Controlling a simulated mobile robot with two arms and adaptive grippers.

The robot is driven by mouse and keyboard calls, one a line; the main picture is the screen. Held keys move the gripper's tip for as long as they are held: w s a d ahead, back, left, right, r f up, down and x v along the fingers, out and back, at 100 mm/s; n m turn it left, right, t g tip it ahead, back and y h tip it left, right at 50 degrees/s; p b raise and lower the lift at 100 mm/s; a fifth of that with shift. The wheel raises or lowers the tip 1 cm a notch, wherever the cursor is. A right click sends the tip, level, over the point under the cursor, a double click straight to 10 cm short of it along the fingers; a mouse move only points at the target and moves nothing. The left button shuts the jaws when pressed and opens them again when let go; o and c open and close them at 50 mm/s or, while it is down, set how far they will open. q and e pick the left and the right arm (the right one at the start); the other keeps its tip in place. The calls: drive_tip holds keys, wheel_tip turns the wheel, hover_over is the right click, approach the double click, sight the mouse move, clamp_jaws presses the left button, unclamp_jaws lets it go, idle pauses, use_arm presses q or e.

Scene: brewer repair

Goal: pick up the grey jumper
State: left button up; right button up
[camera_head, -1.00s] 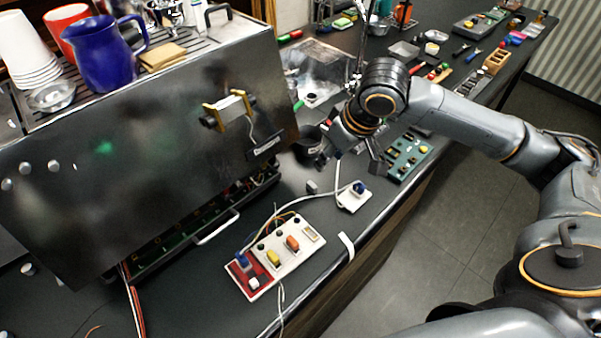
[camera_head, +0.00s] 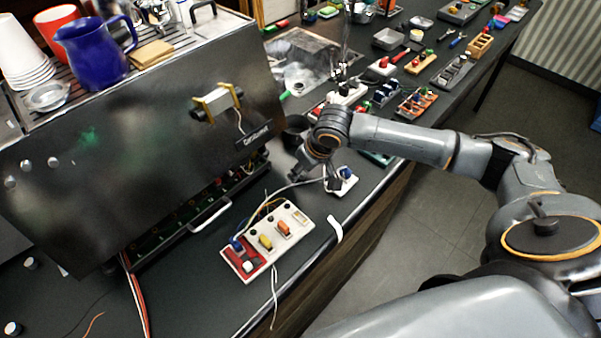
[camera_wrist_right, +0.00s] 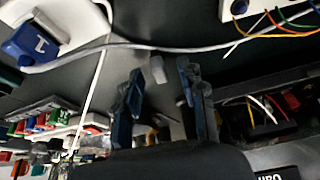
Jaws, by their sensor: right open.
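A small grey block, which looks like the grey jumper (camera_wrist_right: 157,68), lies on the dark worktop in the right wrist view. It shows in the gap just beyond the fingertips of my right gripper (camera_wrist_right: 159,80). That gripper is open, with nothing between its fingers that I can see as held. In the head view my right gripper (camera_head: 314,178) points down low over the worktop, beside the white block with a blue plug (camera_head: 345,175). I cannot make out the jumper there; the gripper likely covers it. My left gripper is not in view.
A grey cable runs past the fingers to a white and red switch panel (camera_head: 268,242). The steel brewer (camera_head: 120,150) with its open lower tray (camera_head: 210,215) stands to the left. Several small parts fill the far worktop. The worktop edge is near on the right.

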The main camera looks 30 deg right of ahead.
drive_tip(key=shift+f, duration=0.2)
clamp_jaws()
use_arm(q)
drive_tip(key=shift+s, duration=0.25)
use_arm(e)
drive_tip(key=shift+r, duration=0.1)
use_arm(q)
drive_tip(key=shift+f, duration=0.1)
use_arm(e)
drive_tip(key=shift+r, duration=0.1)
